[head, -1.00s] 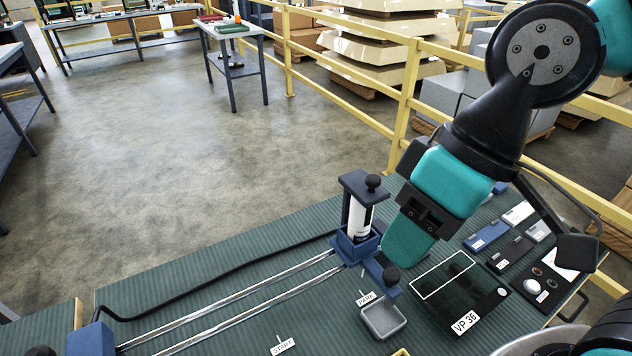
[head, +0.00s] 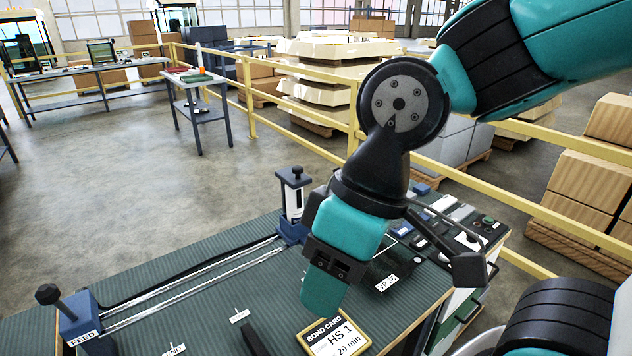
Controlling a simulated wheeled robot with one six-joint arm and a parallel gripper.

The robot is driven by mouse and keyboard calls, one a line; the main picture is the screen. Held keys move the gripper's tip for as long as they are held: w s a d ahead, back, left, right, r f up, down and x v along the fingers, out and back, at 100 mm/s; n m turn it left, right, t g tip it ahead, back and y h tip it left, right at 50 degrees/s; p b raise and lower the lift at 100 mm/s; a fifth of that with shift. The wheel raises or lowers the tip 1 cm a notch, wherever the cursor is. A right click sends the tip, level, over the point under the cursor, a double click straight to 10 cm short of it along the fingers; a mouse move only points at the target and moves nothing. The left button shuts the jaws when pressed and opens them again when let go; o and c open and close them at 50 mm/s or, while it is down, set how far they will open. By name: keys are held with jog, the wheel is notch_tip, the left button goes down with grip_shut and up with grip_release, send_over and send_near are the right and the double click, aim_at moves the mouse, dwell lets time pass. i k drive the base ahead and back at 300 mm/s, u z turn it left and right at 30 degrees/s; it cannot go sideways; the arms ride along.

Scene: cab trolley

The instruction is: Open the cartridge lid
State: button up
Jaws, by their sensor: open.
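The cartridge (head: 294,204) is a white cylinder standing upright in a dark blue holder at the far end of two steel rails. Its lid (head: 294,177), a dark blue plate with a black knob on top, sits over the cartridge and looks closed. My gripper (head: 324,300) is open, pointing down, nearer than the cartridge and to its lower right. It is apart from the lid, with nothing seen in it. One teal finger shows; the other is hidden. My gripper covers part of the bench to the right of the holder.
A blue FEED block with a black knob (head: 70,315) stands at the near end of the rails (head: 195,275). A BOND CARD (head: 334,338) lies near the bench front. A dark VP 36 panel (head: 388,272) is partly hidden behind my gripper. Yellow railings (head: 300,135) run behind the bench.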

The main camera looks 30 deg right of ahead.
aim_at(294, 176)
jog(key=z, duration=0.5)
jog(key=i, duration=0.9)
jog(key=u, duration=0.05)
